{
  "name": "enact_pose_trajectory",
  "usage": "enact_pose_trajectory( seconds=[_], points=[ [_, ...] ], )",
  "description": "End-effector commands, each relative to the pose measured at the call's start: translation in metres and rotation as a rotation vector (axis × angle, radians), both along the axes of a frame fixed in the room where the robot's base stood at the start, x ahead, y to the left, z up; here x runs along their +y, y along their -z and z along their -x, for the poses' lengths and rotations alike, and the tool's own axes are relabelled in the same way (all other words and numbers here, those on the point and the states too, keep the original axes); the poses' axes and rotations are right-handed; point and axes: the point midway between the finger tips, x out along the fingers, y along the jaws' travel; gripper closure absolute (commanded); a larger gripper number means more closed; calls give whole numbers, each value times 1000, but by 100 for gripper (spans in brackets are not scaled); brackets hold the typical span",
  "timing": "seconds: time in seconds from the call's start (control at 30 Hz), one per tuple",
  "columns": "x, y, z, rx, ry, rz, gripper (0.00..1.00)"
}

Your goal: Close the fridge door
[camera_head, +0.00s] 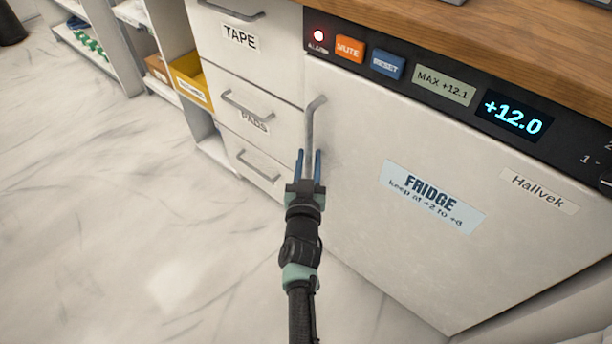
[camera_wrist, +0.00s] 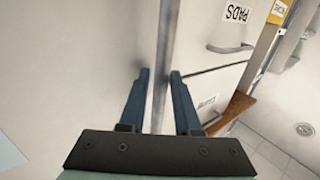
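The fridge door (camera_head: 370,235) is an off-white panel with a FRIDGE label (camera_head: 432,197). It looks shut or nearly shut under the dark control strip; I cannot tell if a small gap remains. Its grey vertical handle (camera_head: 311,125) is at the door's left side. My gripper (camera_head: 309,160) is at the handle's lower part, with its blue fingers apart on either side of the bar. In the wrist view the handle (camera_wrist: 165,60) runs between the open fingers (camera_wrist: 160,72), with a small gap visible beside it.
Drawers with handles (camera_head: 246,108) stand directly left of the fridge. A wooden counter (camera_head: 480,40) lies above. Open shelves (camera_head: 160,50) are farther left. The marble-look floor (camera_head: 110,220) is clear.

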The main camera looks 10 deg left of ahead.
Motion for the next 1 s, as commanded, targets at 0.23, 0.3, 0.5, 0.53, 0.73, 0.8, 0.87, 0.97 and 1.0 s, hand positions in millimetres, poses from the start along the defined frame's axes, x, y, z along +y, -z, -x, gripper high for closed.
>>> enact_pose_trajectory(
  seconds=[0.23, 0.3, 0.5, 0.53, 0.73, 0.8, 0.87, 0.97, 1.0],
  points=[
    [-12, -1, 34, 0, 15, -4, 50],
    [-12, -1, 46, 0, 12, -3, 50],
    [-14, 1, 78, 2, 8, -2, 50],
    [-13, 1, 81, 1, 5, -2, 50],
    [-15, 1, 100, 2, 1, 0, 50],
    [-15, -1, 109, 3, 0, -2, 50],
    [-15, 0, 116, 3, -1, -2, 50],
    [-16, -1, 122, 1, -2, 0, 50],
    [-17, 0, 124, 1, -2, 0, 50]
  ],
)
